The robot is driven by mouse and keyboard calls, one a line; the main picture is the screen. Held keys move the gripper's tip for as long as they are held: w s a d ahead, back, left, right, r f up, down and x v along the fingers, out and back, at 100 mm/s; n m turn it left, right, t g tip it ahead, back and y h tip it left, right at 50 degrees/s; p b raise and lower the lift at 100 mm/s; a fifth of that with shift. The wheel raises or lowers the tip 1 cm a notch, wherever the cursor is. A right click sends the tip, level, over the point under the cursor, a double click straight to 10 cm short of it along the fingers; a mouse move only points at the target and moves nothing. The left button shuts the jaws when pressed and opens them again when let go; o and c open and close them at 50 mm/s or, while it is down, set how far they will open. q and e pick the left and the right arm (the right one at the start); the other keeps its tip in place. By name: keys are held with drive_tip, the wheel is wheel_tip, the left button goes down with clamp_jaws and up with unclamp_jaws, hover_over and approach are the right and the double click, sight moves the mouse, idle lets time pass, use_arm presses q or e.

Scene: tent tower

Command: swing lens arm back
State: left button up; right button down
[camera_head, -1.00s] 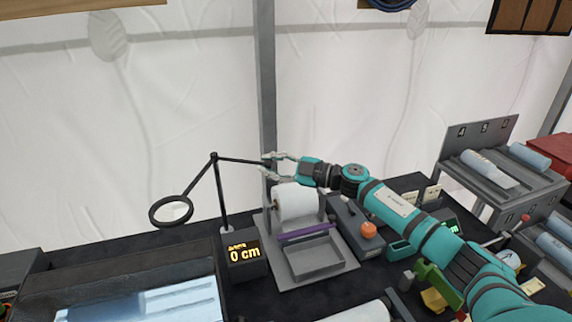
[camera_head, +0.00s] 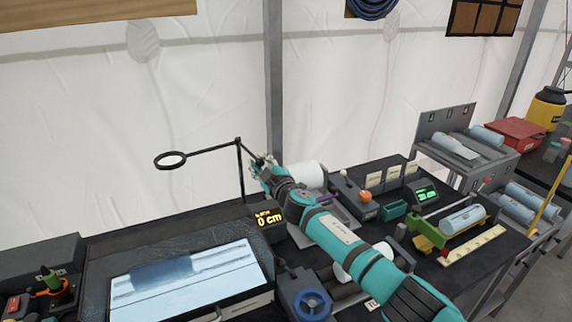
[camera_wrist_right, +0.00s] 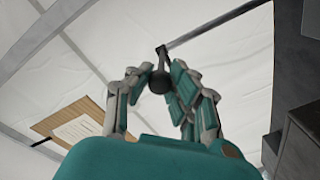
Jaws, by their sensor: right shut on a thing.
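The lens arm (camera_head: 212,149) is a thin black rod on an upright post (camera_head: 241,172), with a black lens ring (camera_head: 171,160) at its left end. The ring hangs in the air left of the post, in front of the white tent wall. My right gripper (camera_head: 259,166) is just right of the post, shut on the lens arm's handle end. In the right wrist view, a round black knob (camera_wrist_right: 161,82) sits between its fingers, with the rod running up and right behind it. My left gripper is out of view.
A bright glass-like panel (camera_head: 190,280) lies at the front left. A white roll (camera_head: 307,175) is close behind my right arm. A rack with pale rolls (camera_head: 453,146) stands at the right.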

drive_tip(key=shift+s+a+f+m+h, duration=0.25)
drive_tip(key=shift+a+m+h, duration=0.15)
drive_tip(key=shift+a+h, duration=0.1)
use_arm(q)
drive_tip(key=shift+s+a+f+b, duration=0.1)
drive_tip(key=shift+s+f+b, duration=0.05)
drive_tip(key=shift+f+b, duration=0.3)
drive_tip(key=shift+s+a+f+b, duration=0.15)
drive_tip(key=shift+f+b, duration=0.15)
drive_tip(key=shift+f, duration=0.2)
use_arm(e)
drive_tip(key=shift+s+a+m+t+h, duration=0.2)
drive_tip(key=shift+a+m+t+h, duration=0.35)
drive_tip(key=shift+h, duration=0.45)
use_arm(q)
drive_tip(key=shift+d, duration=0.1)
use_arm(e)
drive_tip(key=c, duration=1.2)
unclamp_jaws()
drive_tip(key=shift+a+r, duration=0.1)
drive_tip(key=shift+o, duration=0.4)
drive_tip(key=shift+r, duration=0.1)
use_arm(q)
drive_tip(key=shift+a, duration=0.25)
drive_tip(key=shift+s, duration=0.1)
use_arm(e)
drive_tip(key=shift+s, duration=0.1)
